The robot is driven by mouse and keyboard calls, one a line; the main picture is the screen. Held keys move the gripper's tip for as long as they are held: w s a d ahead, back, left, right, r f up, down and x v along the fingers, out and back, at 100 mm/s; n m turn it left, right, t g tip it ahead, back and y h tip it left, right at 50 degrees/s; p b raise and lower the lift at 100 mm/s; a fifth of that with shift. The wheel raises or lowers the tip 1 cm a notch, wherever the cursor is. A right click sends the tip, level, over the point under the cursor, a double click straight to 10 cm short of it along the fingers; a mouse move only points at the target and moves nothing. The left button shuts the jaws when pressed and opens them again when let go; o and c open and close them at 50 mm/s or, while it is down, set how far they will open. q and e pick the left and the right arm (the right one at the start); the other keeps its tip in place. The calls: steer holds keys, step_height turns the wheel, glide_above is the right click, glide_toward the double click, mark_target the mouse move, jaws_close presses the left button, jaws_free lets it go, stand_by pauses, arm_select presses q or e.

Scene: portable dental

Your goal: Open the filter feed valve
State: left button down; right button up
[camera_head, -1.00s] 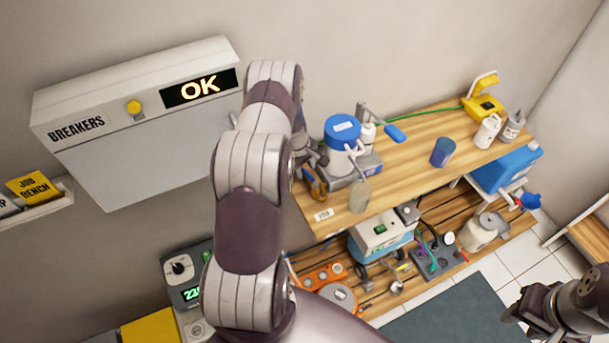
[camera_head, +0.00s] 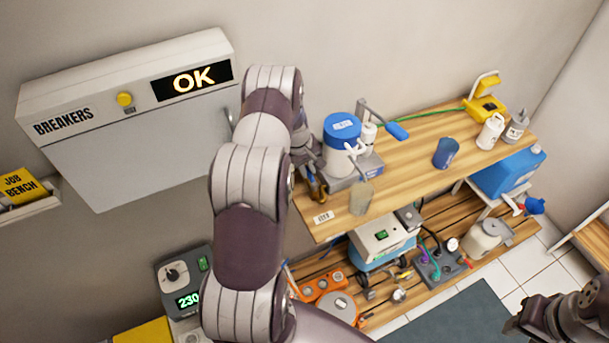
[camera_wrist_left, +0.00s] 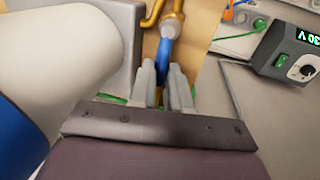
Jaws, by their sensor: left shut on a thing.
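The filter unit (camera_head: 341,140), a white housing with a blue cap, stands at the left end of the wooden bench top in the head view. A brass valve fitting (camera_head: 316,184) shows beside its base. In the left wrist view the brass fitting (camera_wrist_left: 152,14) is at the top, with a blue lever (camera_wrist_left: 164,58) running down from it. My left gripper (camera_wrist_left: 167,82) is shut on this blue lever, which passes between its fingers. In the head view my left arm partly hides that gripper. My right gripper (camera_head: 520,325) is at the lower right, its jaws unclear.
The breaker box (camera_head: 130,115) on the wall at left reads OK. A clear cup (camera_head: 361,199) stands near the bench front, close to the valve. A blue cup (camera_head: 446,153) and white bottles (camera_head: 491,131) are farther right. A lower shelf (camera_head: 410,295) holds several devices.

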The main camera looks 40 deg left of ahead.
arm_select(q)
steer(key=c, duration=1.1)
jaws_free()
steer(key=s+r+n+p, duration=0.3)
steer(key=s+r+p, duration=0.1)
steer(key=r+p, duration=0.95)
steer(key=s+d+f+m+b, duration=0.3)
steer(key=d+f+m+b, duration=0.75)
steer(key=b, duration=1.35)
steer(key=s+d+f+m+y+b, duration=0.1)
steer(key=s+d+f+m+b, duration=0.4)
steer(key=s+d+f+b, duration=0.6)
step_height(320, 180, down, 3)
steer(key=b, duration=0.8)
steer(key=shift+s+d+g+b, duration=0.2)
steer(key=shift+s+g+b, duration=0.05)
steer(key=shift+g+b, duration=0.05)
steer(key=shift+r, duration=0.1)
